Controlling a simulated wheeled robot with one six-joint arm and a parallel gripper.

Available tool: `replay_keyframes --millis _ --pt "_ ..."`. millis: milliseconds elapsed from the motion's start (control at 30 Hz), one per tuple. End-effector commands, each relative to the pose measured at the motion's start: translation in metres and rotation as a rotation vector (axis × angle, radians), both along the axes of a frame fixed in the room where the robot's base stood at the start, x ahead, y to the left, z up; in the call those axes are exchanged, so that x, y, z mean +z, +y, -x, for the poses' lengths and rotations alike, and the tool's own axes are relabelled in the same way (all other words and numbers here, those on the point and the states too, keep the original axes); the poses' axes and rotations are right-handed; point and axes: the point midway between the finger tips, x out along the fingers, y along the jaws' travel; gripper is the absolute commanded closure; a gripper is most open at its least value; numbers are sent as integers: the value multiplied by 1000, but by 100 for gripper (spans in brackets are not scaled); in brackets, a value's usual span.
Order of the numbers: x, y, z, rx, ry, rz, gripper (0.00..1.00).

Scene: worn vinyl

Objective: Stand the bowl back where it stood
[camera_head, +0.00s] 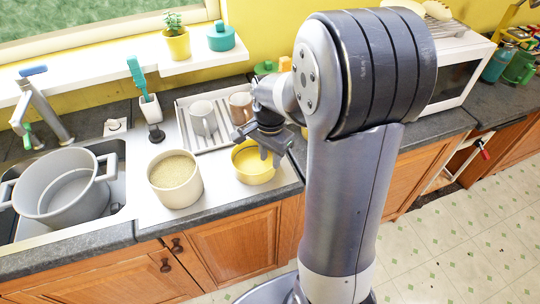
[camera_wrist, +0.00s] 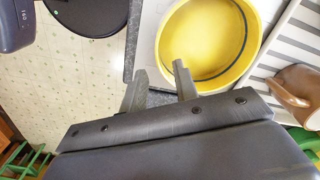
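A yellow bowl (camera_head: 254,172) stands upright on the pale drainboard by the counter's front edge, in front of the dish rack. In the wrist view the bowl (camera_wrist: 215,40) is at the top, its near part behind a finger. My gripper (camera_head: 270,155) is over the bowl's right side. I see no finger pressing on the rim. Whether the fingertips reach below the rim is unclear.
A cream pot (camera_head: 175,180) of grainy contents stands left of the bowl. A large grey pot (camera_head: 62,188) sits in the sink. Behind, a striped rack (camera_head: 205,140) holds a grey mug (camera_head: 203,118) and a brown mug (camera_head: 241,107). The counter edge and floor (camera_wrist: 75,70) lie close by.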

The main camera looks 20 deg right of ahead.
Motion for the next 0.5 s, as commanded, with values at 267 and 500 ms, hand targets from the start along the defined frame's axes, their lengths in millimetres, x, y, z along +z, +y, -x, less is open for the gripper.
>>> replay_keyframes --millis 267,500 --pt "13 0 0 0 0 0 71" --pt "23 0 0 0 0 0 71"
